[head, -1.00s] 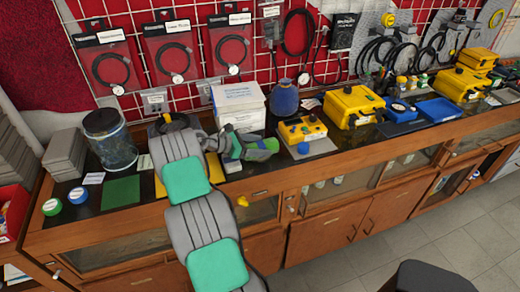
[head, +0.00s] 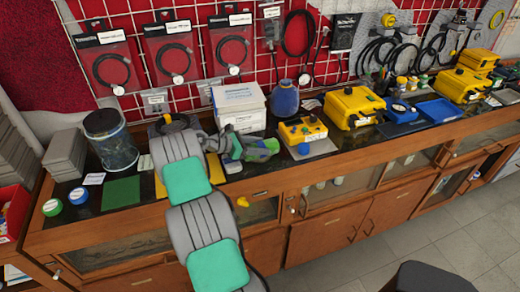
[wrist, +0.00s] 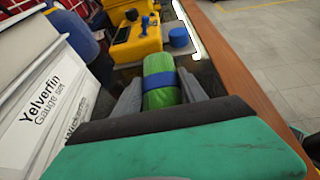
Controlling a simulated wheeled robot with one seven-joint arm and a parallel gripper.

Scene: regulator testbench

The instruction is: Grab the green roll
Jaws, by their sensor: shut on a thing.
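The green roll (wrist: 160,96) is a green cylinder with a blue band around its middle. In the wrist view it sits between the two grey fingers of my gripper (wrist: 161,95), which are shut on it from both sides. In the head view my gripper (head: 258,150) is low over the bench, in front of the white box, with the green roll (head: 271,144) showing at its tip. The fingers hide part of the roll there. I cannot tell whether the roll touches the bench top.
A white labelled box (head: 239,107) stands just behind my gripper, with a blue jar (head: 284,99) beside it. A yellow control box (head: 302,130) with knobs lies close to the right. A green-topped disc (head: 52,207) and a blue-topped disc (head: 78,195) lie at the far left.

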